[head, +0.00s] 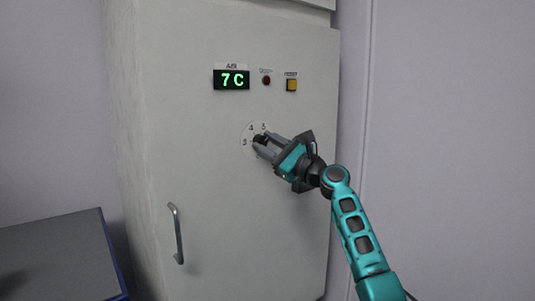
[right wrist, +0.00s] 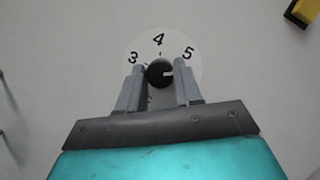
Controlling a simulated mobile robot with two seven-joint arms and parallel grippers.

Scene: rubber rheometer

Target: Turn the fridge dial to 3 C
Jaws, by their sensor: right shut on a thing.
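The fridge dial is a small black knob (right wrist: 158,75) on a round pale plate (right wrist: 120,55) marked 3, 4 and 5. In the right wrist view its white mark points right, clockwise past the 5. My right gripper (right wrist: 159,88) is shut on the knob, with one grey finger on each side of it. In the head view the right gripper (head: 262,146) covers much of the dial plate (head: 247,132). The green display (head: 231,80) above reads 7 C. My left gripper is not in view.
A red lamp (head: 266,81) and a yellow button (head: 292,85) sit right of the display. A vertical metal handle (head: 177,234) stands out from the fridge door (head: 225,215) at lower left. A dark table (head: 60,255) is at the left.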

